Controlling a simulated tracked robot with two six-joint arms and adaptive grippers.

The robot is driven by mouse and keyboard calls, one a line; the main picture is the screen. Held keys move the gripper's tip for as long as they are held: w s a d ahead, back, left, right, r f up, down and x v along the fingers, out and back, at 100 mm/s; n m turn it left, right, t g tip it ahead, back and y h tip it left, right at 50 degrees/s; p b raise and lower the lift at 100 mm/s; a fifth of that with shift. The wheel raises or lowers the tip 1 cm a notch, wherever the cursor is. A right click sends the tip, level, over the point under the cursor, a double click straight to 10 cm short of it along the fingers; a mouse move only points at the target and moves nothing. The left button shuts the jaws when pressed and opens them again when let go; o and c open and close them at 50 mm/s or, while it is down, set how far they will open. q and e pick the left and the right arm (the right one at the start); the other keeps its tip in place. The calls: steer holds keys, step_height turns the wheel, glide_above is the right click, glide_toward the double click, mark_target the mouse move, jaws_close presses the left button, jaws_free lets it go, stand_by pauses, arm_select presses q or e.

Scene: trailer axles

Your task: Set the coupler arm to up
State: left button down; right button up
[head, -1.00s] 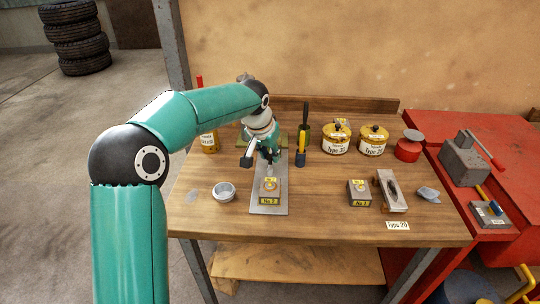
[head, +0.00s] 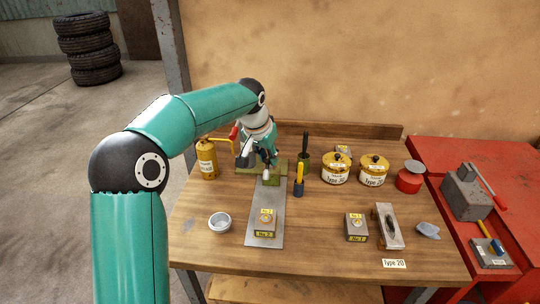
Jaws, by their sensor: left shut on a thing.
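My left gripper (head: 257,160) hangs over the back middle of the bench, its dark fingers pointing down. It is shut on a small part that I take to be the coupler arm, mostly hidden by the fingers and wrist. A pale rounded piece (head: 268,175) shows just below the fingers. How far the coupler arm is tilted cannot be made out. My right gripper is not in view.
A yellow oil can (head: 207,160) stands left of the gripper.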

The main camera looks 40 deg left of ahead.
arm_select(q)
steer(key=shift+w+a+r, duration=0.25)
steer(key=shift+a+r, duration=0.15)
steer(key=shift+a, duration=0.05)
steer(key=c, duration=1.4)
jaws_free()
steer(key=shift+c, duration=0.2)
steer(key=o, duration=0.5)
steer(key=shift+w+a+f, duration=0.15)
steer(key=shift+w+f, duration=0.05)
steer(key=shift+f, duration=0.1)
steer(key=shift+c, duration=0.2)
steer(key=shift+s+d, duration=0.1)
steer(key=shift+d, duration=0.15)
steer(key=v, duration=1.2)
steer(key=shift+s+f, duration=0.1)
